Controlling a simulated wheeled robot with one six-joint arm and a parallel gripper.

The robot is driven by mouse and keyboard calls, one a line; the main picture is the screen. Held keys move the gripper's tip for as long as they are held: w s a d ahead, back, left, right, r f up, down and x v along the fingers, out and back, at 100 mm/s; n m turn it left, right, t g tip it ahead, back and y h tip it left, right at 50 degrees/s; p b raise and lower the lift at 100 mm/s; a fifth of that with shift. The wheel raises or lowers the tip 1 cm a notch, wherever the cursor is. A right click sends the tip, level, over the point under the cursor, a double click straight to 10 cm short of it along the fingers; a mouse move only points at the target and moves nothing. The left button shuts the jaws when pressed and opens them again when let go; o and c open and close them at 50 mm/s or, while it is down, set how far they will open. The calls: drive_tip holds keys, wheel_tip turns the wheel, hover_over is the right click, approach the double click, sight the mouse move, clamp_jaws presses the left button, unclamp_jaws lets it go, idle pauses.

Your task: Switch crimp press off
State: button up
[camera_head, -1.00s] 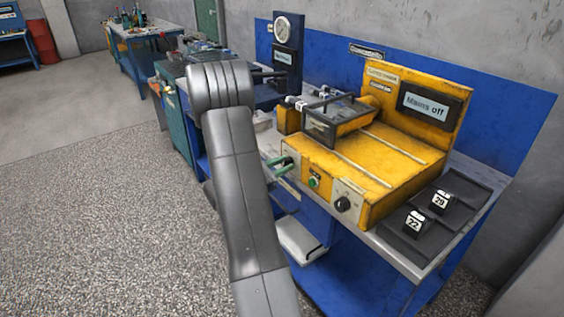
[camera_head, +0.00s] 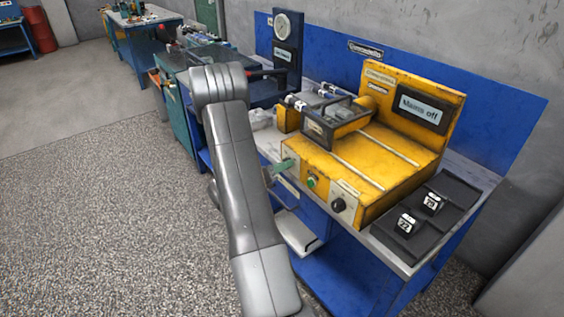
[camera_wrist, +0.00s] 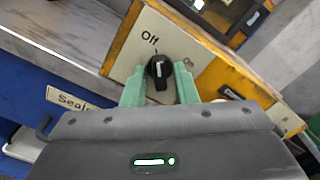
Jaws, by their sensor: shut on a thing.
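The yellow crimp press (camera_head: 345,163) stands on the bench in the head view. Its display (camera_head: 422,106) reads "Mains off". My gripper (camera_head: 283,168) is at the left end of the press's front face. In the wrist view, my gripper's green fingers (camera_wrist: 159,84) are shut on a black rotary knob (camera_wrist: 160,66), one on each side. In the head view my gripper hides this knob.
A green button (camera_head: 312,181) and another black knob (camera_head: 338,205) sit to the right on the front face. Two small numbered blocks lie on a black tray (camera_head: 455,192) at the bench's right. A pressure gauge (camera_head: 282,25) stands behind. Open floor lies left.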

drive_tip(key=shift+n+p, duration=0.3)
drive_tip(key=shift+n, duration=0.3)
drive_tip(key=o, duration=0.7)
drive_tip(key=shift+c, duration=0.2)
drive_tip(key=b+v, duration=0.1)
drive_tip(key=v, duration=1.3)
drive_tip(key=shift+w+d, duration=0.1)
drive_tip(key=shift+d, duration=0.05)
